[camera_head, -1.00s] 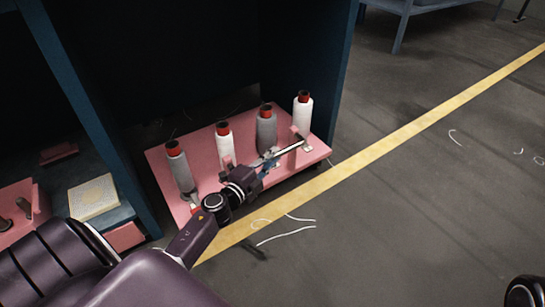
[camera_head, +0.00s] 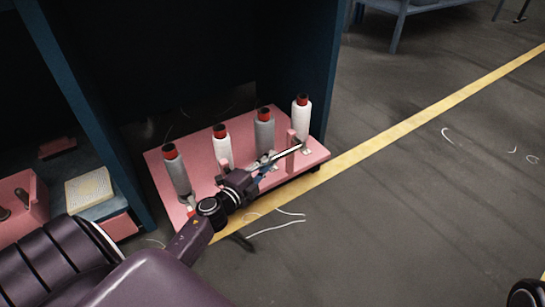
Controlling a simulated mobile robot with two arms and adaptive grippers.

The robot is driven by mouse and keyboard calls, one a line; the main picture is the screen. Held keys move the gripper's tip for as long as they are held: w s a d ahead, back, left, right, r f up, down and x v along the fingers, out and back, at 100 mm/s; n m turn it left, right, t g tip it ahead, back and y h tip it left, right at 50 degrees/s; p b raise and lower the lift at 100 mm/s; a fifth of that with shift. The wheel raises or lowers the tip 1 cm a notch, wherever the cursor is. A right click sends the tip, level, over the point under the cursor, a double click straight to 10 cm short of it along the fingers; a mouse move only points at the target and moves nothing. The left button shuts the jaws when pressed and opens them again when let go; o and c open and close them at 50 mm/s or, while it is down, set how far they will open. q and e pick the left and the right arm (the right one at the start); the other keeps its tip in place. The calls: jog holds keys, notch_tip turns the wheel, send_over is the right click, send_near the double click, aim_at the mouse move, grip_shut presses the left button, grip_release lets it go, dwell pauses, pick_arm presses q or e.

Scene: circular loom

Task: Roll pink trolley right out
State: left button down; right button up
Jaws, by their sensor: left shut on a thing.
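The pink trolley (camera_head: 237,170) is a low flat platform carrying several thread cones with red tops, grey (camera_head: 177,173) and white (camera_head: 302,118). It stands at the mouth of a dark bay between blue uprights. Its front right corner reaches over the yellow floor line. A metal handle bar (camera_head: 287,153) runs along its front side to a pink post (camera_head: 290,150). My left gripper (camera_head: 264,167) is shut on this bar; my wrist partly hides the bar and the trolley's front edge. My right gripper's jaws are not in view.
The blue right upright (camera_head: 329,75) stands close behind the trolley's right end. At left is another bay with a pink trolley (camera_head: 22,205) and a cream book-like block (camera_head: 90,193). Grey floor (camera_head: 430,200) in front and right is clear except for thin white threads (camera_head: 275,229).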

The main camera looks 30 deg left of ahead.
pick_arm(q)
jog(key=s+d+p, duration=0.1)
jog(key=s+d, duration=0.2)
jog(key=d, duration=0.6)
jog(key=shift+s+f, duration=0.15)
jog(key=shift+s, duration=0.15)
jog(key=c, duration=2)
grip_release()
jog(key=shift+o, duration=0.6)
jog(key=shift+a, duration=0.15)
jog(key=s+r, duration=0.1)
jog(key=s, duration=1.1)
